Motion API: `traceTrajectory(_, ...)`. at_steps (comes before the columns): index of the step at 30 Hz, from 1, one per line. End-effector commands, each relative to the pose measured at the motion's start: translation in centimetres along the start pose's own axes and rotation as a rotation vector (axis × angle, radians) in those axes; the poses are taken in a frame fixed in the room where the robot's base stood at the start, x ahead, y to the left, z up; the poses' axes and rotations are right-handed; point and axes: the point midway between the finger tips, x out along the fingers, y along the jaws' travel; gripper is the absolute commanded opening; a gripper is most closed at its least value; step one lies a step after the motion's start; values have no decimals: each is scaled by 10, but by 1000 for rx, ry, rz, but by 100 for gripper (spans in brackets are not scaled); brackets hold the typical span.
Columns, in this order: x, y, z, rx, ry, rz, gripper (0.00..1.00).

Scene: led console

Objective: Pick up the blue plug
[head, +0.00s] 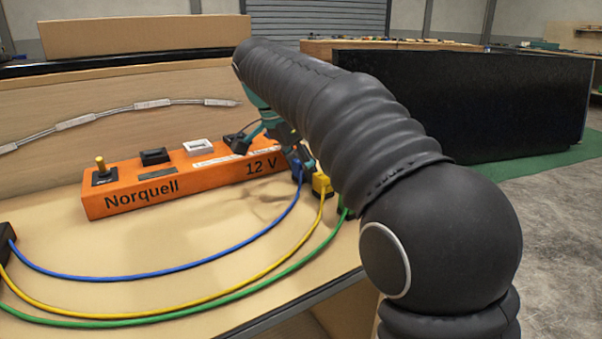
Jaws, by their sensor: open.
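The blue plug (298,171) is at the end of the blue cable (180,275), by the right end of the orange console marked Norquell and 12 V (150,188). My gripper (296,163) is teal and is at the blue plug, largely behind my black arm. It is open. I cannot tell whether its fingers are around the plug or just above it. The yellow plug (321,184) stands close to the right of the blue one, and a dark plug on the green cable (341,212) is partly hidden by my arm.
The three cables run left to a black box (6,243) at the bench's left edge. The console top carries a toggle switch (103,170), a black switch and a white frame (198,146). A grey cable hangs on the back panel. The bench front is clear.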

Motion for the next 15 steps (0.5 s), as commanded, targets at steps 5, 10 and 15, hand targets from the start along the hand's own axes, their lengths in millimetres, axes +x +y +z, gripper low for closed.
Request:
traceTrajectory(5,0,0,0,0,0,0,43)
traceTrajectory(10,0,0,0,0,0,0,0)
traceTrajectory(15,0,0,0,0,0,0,0)
